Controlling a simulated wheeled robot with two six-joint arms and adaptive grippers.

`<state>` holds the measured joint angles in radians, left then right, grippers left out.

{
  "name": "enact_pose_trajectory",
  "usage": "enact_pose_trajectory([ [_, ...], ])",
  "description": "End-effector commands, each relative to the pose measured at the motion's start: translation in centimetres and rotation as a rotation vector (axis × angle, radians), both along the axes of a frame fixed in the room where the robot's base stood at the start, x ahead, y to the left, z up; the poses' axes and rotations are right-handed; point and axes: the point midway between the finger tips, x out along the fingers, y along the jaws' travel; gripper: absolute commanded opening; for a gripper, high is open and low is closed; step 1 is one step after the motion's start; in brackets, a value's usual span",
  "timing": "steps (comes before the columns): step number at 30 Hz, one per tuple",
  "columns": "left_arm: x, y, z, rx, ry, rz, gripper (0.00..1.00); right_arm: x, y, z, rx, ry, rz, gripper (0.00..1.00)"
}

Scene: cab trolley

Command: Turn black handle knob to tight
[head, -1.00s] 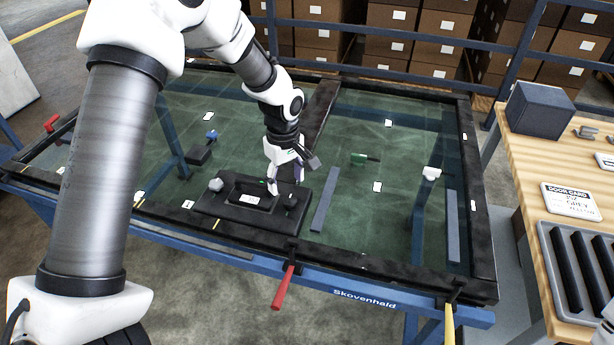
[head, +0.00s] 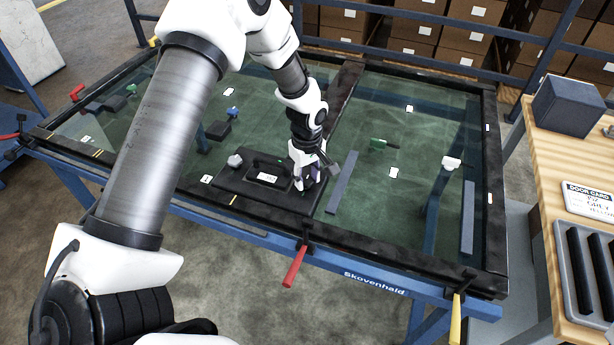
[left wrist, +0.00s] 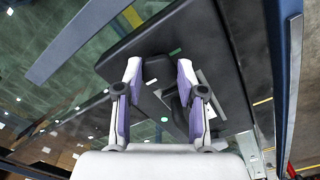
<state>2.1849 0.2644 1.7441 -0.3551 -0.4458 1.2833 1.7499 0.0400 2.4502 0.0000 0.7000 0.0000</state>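A black plate (head: 225,184) with a raised handle (head: 270,161) and a white label lies near the front edge of the green glass panel. My left gripper (head: 307,186) points down over the plate's right end. In the left wrist view, the plate (left wrist: 217,42) lies under my fingers, and a small black knob (left wrist: 156,68) shows between the two fingertips. The fingers stand apart on either side of the knob; whether they touch it is unclear. In the head view the gripper hides this knob. My right gripper is not in view.
A grey lump (head: 235,160) sits at the plate's left end. A grey bar (head: 342,182) lies just right of the gripper. Red (head: 295,266) and yellow (head: 457,306) clamp handles stick out at the front. A wooden bench (head: 540,150) stands right.

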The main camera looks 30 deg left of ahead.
Motion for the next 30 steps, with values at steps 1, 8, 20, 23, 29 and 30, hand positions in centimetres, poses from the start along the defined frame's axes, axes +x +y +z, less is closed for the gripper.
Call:
enact_pose_trajectory([
  [1, -0.1, 0.0, -0.1, 0.000, 0.003, 0.000, 0.07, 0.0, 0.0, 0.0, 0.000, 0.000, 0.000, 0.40],
  [8, -0.1, 0.0, -0.1, 0.000, 0.004, -0.002, 0.04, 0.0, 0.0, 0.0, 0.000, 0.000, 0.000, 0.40],
  [20, -0.2, 0.0, 0.0, 0.000, 0.006, -0.122, 0.04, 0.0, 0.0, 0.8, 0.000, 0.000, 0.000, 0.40],
  [23, -0.3, 0.0, 0.0, 0.000, 0.006, -0.191, 0.04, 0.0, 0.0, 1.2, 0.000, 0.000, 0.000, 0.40],
  [29, -0.4, 0.1, 0.0, 0.000, 0.007, -0.366, 0.04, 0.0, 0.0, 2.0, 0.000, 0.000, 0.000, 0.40],
  [30, -0.4, 0.1, 0.0, 0.000, 0.007, -0.404, 0.04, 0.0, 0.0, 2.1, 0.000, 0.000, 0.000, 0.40],
])
